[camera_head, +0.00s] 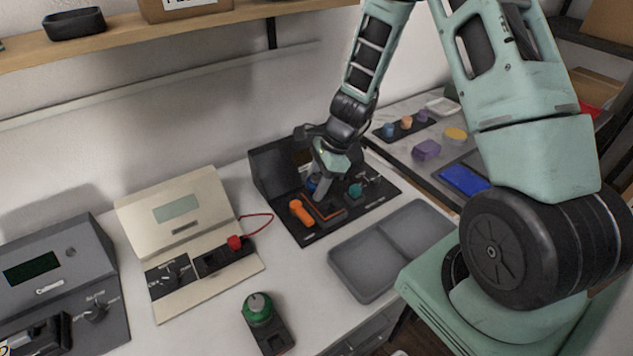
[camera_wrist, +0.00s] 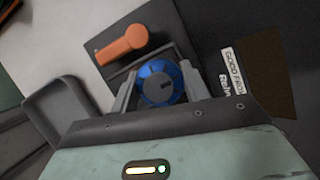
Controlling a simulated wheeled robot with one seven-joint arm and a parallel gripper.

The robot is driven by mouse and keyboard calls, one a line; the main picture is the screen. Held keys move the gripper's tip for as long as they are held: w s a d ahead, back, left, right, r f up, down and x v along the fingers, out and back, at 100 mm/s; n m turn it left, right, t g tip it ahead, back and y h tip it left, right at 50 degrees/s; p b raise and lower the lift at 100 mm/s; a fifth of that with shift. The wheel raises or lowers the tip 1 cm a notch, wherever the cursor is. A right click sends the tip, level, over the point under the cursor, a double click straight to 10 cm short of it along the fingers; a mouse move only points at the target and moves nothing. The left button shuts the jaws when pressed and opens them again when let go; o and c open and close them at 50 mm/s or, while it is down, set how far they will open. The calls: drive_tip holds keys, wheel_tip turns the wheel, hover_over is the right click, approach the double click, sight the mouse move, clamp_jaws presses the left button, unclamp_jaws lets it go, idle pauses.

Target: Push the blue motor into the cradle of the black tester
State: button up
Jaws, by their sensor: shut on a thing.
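The blue motor (camera_wrist: 160,84) is between the two fingers of my gripper (camera_wrist: 161,92) in the wrist view, its round face with a dark hub toward the camera. In the head view only a bit of blue motor (camera_head: 312,185) shows under my gripper (camera_head: 322,186). My gripper is shut on the motor over the black tester (camera_head: 290,232). The tester has an orange lever (camera_head: 300,212), also seen in the wrist view (camera_wrist: 121,45), and a teal knob (camera_head: 355,190). The cradle is mostly hidden by the gripper and motor; I cannot tell whether the motor touches it.
A grey two-part tray (camera_head: 352,289) lies in front of the tester. A beige tester (camera_head: 190,215) with a red clip and a grey tester (camera_head: 60,262) stand to the left. A green-topped motor (camera_head: 258,309) stands near the front edge. Coloured parts lie on the right-hand table.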

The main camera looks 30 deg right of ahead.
drive_tip(key=shift+f+b, duration=0.35)
drive_tip(key=shift+f, duration=0.1)
idle(0.5)
drive_tip(key=o, duration=1.4)
drive_tip(key=shift+c, duration=0.2)
drive_tip(key=shift+r, duration=0.2)
drive_tip(key=shift+r+p, duration=1.35)
drive_tip(key=shift+p, duration=0.1)
drive_tip(key=shift+r+p, duration=2.8)
drive_tip(key=shift+r, duration=0.2)
